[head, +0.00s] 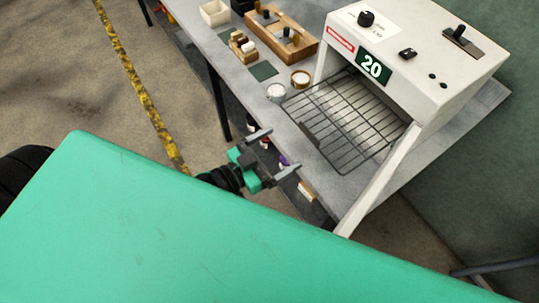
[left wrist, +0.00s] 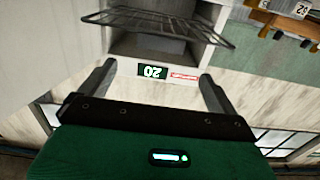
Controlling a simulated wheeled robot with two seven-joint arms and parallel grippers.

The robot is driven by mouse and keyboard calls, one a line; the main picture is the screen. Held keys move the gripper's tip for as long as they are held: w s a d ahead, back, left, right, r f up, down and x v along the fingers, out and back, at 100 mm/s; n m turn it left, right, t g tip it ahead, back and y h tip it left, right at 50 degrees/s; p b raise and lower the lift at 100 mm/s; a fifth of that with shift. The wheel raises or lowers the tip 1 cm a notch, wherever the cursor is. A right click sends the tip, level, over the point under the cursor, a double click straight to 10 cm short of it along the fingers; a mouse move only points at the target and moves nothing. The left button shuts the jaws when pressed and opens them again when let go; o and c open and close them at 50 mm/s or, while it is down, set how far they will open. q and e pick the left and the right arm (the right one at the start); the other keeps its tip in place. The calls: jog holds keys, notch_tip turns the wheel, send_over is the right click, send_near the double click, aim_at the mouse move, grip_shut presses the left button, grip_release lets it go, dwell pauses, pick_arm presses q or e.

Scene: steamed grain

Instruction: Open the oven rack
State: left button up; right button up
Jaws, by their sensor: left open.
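The oven (head: 345,42) is a white box with a green "20" panel, on the right in the head view. Its black wire rack (head: 338,118) lies level below the panel, reaching out past the front opening over the grey table. The rack (left wrist: 158,22) also shows at the top of the left wrist view, where the "20" panel appears upside down. My left gripper (head: 285,149) is open and empty, just left of the rack's front edge and apart from it. Its two spread fingers (left wrist: 157,70) show in the left wrist view. My right gripper is not in view.
On the grey table (head: 225,55) stand a wooden block rack (head: 290,40), a small wooden tray (head: 242,46) and two round containers (head: 300,79) near the oven. Several small bottles (head: 283,160) sit under the table edge behind my left gripper. The oven's slanted white leg (head: 375,183) stands right of the rack.

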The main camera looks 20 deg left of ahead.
pick_arm(q)
jog(key=shift+v, duration=1)
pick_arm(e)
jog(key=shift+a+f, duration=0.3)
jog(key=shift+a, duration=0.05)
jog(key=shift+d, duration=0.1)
pick_arm(q)
jog(key=s+a+f+n+g+y, duration=0.1)
jog(key=a+f+g+y, duration=0.2)
jog(key=f, duration=1)
jog(key=s+a+f+n+g+y, duration=0.15)
jog(key=a+f, duration=0.35)
jog(key=f, duration=0.8)
jog(key=a+f+n+g+y, duration=0.1)
jog(key=a+f+y, duration=0.2)
jog(key=f, duration=1)
jog(key=s+f+g+y, duration=0.1)
jog(key=s+f+g, duration=0.3)
jog(key=s+f, duration=0.6)
jog(key=s+a+f+g+y, duration=0.1)
jog(key=s+f+g, duration=0.3)
jog(key=s+f, duration=0.7)
jog(key=s+n, duration=0.1)
jog(key=s, duration=0.5)
jog(key=shift+s+a+f, duration=0.25)
jog(key=shift+s+f, duration=0.05)
jog(key=shift+f, duration=0.05)
